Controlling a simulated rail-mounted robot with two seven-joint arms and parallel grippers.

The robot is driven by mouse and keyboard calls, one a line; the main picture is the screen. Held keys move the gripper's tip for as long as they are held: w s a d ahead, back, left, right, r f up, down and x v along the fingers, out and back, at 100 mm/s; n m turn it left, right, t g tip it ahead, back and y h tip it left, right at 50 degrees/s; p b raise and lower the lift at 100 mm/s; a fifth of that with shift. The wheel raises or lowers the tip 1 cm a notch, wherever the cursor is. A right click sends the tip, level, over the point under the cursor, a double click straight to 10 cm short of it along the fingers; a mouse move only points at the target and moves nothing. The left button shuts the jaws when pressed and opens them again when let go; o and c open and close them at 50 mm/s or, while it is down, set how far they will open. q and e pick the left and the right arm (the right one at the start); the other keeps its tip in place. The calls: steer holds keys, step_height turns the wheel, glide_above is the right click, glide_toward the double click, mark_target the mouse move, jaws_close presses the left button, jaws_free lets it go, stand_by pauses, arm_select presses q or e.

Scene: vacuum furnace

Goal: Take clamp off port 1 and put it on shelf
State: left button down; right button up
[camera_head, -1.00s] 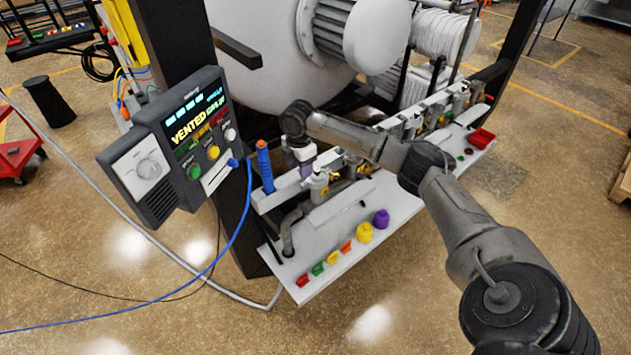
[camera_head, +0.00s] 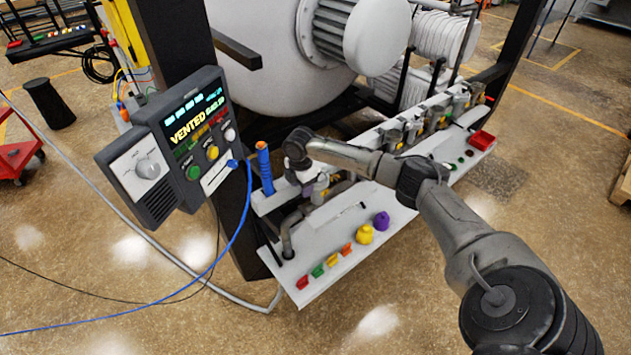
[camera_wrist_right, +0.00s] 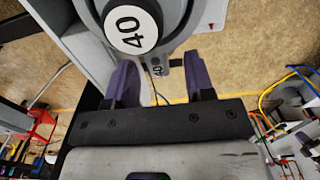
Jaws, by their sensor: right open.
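My right gripper (camera_head: 308,188) is at the left end of the row of ports, over the shelf (camera_head: 325,262); the wrist hides much of the nearest port. In the right wrist view, its two dark purple fingers (camera_wrist_right: 158,75) are apart. My left gripper is not in view.
The shelf's front edge carries several coloured clips (camera_head: 332,260), a yellow knob (camera_head: 365,234) and a purple knob (camera_head: 381,221). A red bin (camera_head: 482,140) is at the far right end. The control panel (camera_head: 175,145) and a blue-handled tool (camera_head: 264,168) stand left of the gripper.

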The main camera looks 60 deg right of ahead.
steer(key=shift+c, duration=0.3)
jaws_close()
